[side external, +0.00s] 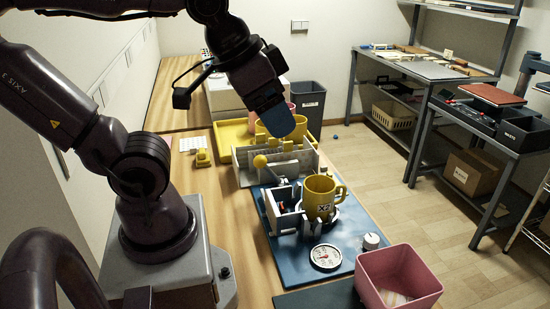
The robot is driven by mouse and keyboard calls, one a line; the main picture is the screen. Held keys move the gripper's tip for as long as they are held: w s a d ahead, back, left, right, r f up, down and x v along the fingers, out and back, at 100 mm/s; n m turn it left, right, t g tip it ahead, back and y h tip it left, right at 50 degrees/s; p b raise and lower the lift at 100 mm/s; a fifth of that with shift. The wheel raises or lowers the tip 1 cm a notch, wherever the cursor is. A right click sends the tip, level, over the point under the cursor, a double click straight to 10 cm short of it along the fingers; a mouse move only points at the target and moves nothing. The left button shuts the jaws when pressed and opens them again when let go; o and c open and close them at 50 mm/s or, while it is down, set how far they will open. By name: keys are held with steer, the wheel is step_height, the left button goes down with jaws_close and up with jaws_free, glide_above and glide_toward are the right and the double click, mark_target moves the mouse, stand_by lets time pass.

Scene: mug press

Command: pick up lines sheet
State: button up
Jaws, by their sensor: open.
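I cannot pick out a lines sheet for certain. A pale sheet with small marks (191,144) lies flat on the wooden table at the left of the yellow tray. A pale sheet with faint coloured marks (395,298) lies in the pink bin (399,262). A grey divided holder (306,163) stands in front of the yellow tray; its contents are too small to tell. My gripper (285,132) is open, pointing down above the holder and tray, away from both sheets. Its fingers are hard to make out against the yellow things behind.
A yellow mug marked X2 (320,197) sits at the press on the blue board (345,222). A round dial (326,257) and white knob (371,241) are in front. The yellow tray (224,148) holds mugs. A yellow tool (202,158) lies near the marked sheet.

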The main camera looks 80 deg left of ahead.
steer(key=w+a+f+m+g+y, duration=0.15)
steer(key=w+a+f+m, duration=0.35)
steer(key=a, duration=0.7)
steer(key=w+a+f+m+g+y, duration=0.15)
steer(key=a+f+m, duration=0.25)
steer(key=a+m, duration=0.5)
steer(key=w+a+f+m+g, duration=0.3)
steer(key=w+a+f, duration=0.2)
steer(key=a, duration=0.9)
steer(key=shift+m, duration=0.5)
steer(key=shift+s+x, duration=0.15)
steer(key=shift+x, duration=3.1)
steer(key=shift+s+x, duration=0.2)
steer(key=shift+x, duration=3.05)
steer(key=shift+a+r, duration=0.1)
steer(key=shift+a, duration=0.05)
